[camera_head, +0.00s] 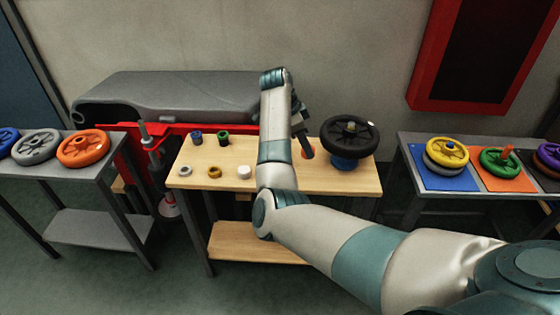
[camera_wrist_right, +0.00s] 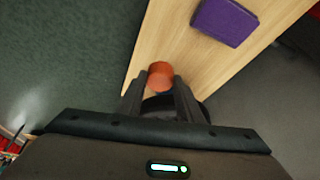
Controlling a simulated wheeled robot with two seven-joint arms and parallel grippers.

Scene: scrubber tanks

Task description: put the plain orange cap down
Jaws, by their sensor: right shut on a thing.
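The orange cap (camera_head: 309,153) is a small plain cylinder, partly hidden by my gripper in the head view. In the right wrist view the orange cap (camera_wrist_right: 160,73) sits between the tips of my right gripper (camera_wrist_right: 158,90), which is shut on it. In the head view my right gripper (camera_head: 303,146) is over the right half of the wooden table (camera_head: 340,178). I cannot tell whether the cap touches the table top. My left gripper is not in view.
A black wheel (camera_head: 350,132) on a blue base (camera_head: 343,163) stands right of the cap. Several small caps, including a white one (camera_head: 244,172), are on the table's left half. A purple block (camera_wrist_right: 224,21) shows in the wrist view. Side tables hold coloured wheels (camera_head: 83,148).

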